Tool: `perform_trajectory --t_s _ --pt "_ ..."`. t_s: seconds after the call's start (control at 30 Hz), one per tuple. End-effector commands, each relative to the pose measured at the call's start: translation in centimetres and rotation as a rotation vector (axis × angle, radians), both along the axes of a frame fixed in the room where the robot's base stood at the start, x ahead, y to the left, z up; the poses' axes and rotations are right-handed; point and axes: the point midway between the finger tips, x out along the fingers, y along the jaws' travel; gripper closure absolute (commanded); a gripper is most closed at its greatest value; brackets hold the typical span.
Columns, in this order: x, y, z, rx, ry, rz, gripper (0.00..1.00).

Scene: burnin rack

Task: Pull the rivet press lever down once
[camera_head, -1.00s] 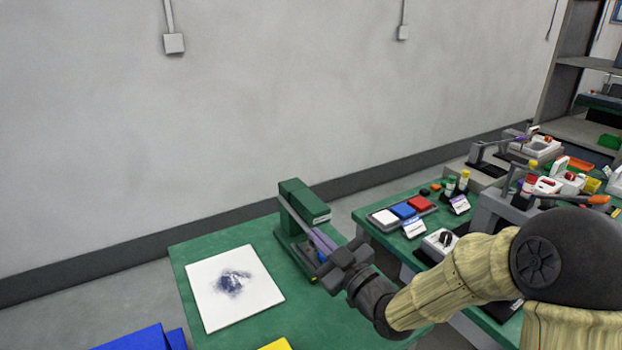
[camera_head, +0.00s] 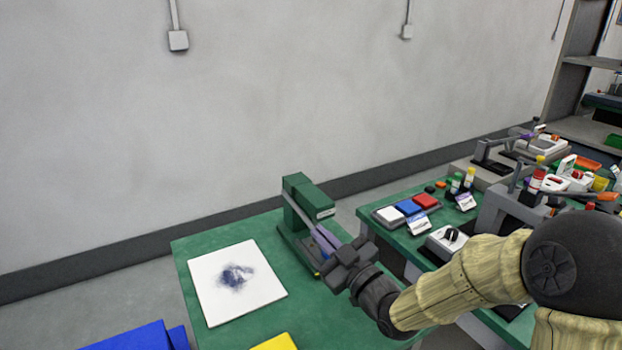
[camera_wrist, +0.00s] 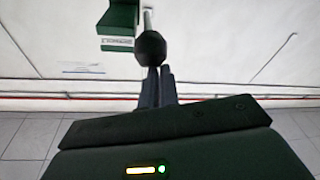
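The green rivet press (camera_head: 308,196) stands on the green table, with its grey lever (camera_head: 293,192) sloping along its near left side. In the wrist view, a dark round knob (camera_wrist: 150,47) on a grey rod shows beside the green press head (camera_wrist: 118,22). My gripper (camera_head: 320,231) reaches in from the right, low in front of the press. In the wrist view, its two fingers (camera_wrist: 157,72) are close together with nothing visible between them. Their tips are just at the knob's lower edge. I cannot tell whether they touch it. The gripper partly hides the press base.
A white board with a dark smudge (camera_head: 211,296) lies left of the press. Blue (camera_head: 140,340) and yellow (camera_head: 275,343) items are at the bottom edge. A second table to the right carries white, blue and red blocks (camera_head: 408,207) and other devices. A wall stands behind.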

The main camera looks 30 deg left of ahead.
Motion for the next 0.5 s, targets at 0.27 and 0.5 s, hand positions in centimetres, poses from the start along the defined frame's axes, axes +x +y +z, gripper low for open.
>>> perform_trajectory --t_s 0.27,0.5 --pt "-0.6 0.5 3.3 -0.005 0.002 -0.004 1.0" --pt "-2.2 -3.3 2.4 -0.001 0.0 -0.011 1.0"
